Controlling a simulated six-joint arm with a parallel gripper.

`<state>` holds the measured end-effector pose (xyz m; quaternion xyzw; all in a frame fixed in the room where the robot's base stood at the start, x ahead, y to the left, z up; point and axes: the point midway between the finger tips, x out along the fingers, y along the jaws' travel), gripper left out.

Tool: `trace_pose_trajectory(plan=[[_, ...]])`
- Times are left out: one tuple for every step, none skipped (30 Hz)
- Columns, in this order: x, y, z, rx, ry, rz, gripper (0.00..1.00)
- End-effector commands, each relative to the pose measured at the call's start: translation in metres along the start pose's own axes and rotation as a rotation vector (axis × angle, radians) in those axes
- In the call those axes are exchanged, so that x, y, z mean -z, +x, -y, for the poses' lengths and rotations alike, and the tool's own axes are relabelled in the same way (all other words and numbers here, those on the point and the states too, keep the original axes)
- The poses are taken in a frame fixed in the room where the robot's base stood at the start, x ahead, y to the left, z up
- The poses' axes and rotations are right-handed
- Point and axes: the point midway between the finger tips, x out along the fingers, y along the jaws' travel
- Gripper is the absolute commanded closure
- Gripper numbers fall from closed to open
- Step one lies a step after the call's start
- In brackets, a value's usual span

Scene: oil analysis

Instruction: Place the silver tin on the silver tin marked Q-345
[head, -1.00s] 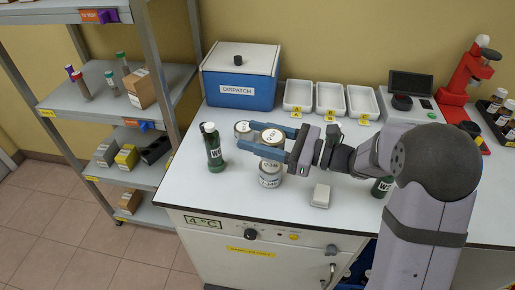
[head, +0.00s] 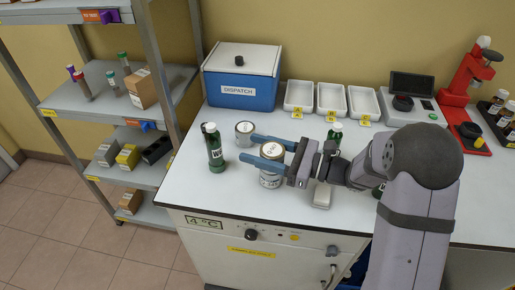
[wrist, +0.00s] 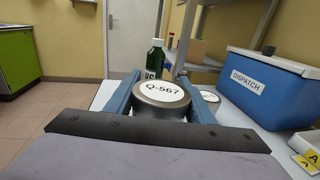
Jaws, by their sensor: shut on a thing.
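My gripper (head: 268,156) is shut on a silver tin (head: 272,150) with a white top label. In the wrist view this tin (wrist: 161,95) sits between the fingers and its label reads Q-567. Directly under it is another silver tin (head: 270,182), whose top is hidden by the held tin and a finger. The two look lined up and upright. I cannot tell whether they touch. The lower tin showed Q-345 on its top a second ago. A third silver tin (head: 244,134) stands behind and to the left.
A green bottle (head: 214,150) stands left of the tins; another (head: 335,132) stands behind my gripper. A small pale block (head: 322,195) lies to the right. The blue dispatch box (head: 238,92) and white trays (head: 299,96) line the back. The bench's front edge is close.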

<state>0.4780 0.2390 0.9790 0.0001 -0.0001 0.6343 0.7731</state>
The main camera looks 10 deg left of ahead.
Motion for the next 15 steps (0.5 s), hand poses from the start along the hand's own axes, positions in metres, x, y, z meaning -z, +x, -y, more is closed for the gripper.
trace_pose_trajectory(plan=[[0.0024,0.0000,0.0001,0.000,0.000,0.001,0.77],[0.0015,0.0000,0.0000,0.000,0.000,0.000,0.44],[0.0013,0.0000,0.0000,0.000,0.000,0.000,0.35],[0.0013,0.0000,0.0000,0.000,0.000,0.000,0.32],[0.0013,0.0000,0.0000,0.000,0.000,0.000,0.32],[0.0013,0.0000,0.0000,0.000,0.000,0.000,0.32],[0.0012,0.0000,0.0000,0.000,0.000,0.000,0.32],[0.0012,0.0000,0.0000,0.000,0.000,0.000,0.32],[0.0012,0.0000,0.0000,0.000,0.000,0.000,0.32],[0.0012,0.0000,0.0000,0.000,0.000,0.000,0.32],[0.0012,0.0000,0.0000,0.000,0.000,0.000,0.32],[0.0008,0.0000,0.0000,0.000,0.000,0.000,0.32],[0.0002,0.0000,0.0000,0.000,0.000,0.000,0.32],[-0.0007,0.0000,0.0000,0.000,0.000,0.000,0.32],[-0.0024,0.0000,0.0000,0.000,0.000,0.000,0.32]])
